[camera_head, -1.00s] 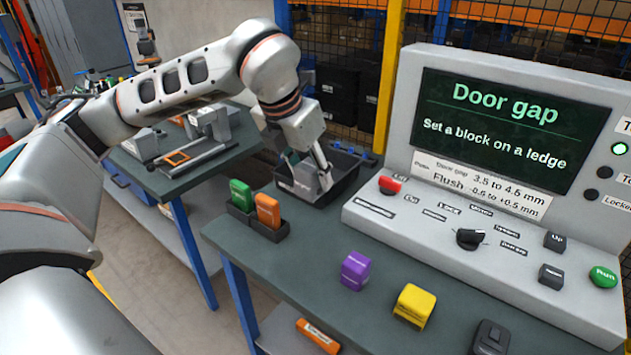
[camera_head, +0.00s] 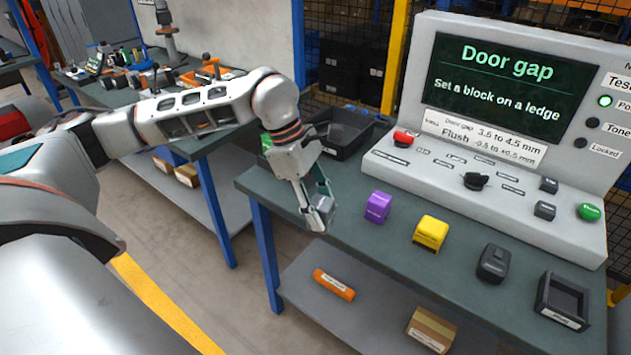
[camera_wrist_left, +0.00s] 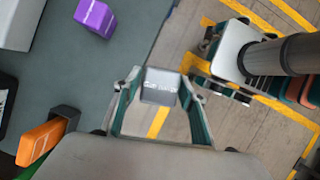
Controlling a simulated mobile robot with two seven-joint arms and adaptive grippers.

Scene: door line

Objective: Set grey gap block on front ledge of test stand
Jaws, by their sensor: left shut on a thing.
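My left gripper (camera_head: 318,205) is shut on the grey gap block (camera_head: 326,209), held out past the bench's left front edge. In the left wrist view the gripper (camera_wrist_left: 160,100) grips the grey block (camera_wrist_left: 160,84), whose lettered face shows between the fingers, with floor behind it. A grey console (camera_head: 590,235) with a "Door gap" screen (camera_head: 500,80) stands on the bench, its sign at right partly cut off. I cannot make out which part is the front ledge.
On the bench (camera_head: 350,240) stand a purple block (camera_head: 378,207), a yellow block (camera_head: 430,233), a black device (camera_head: 494,263) and a black tray (camera_head: 564,300). A black bin (camera_head: 345,135) is behind the gripper. An orange block (camera_wrist_left: 40,143) shows in the wrist view.

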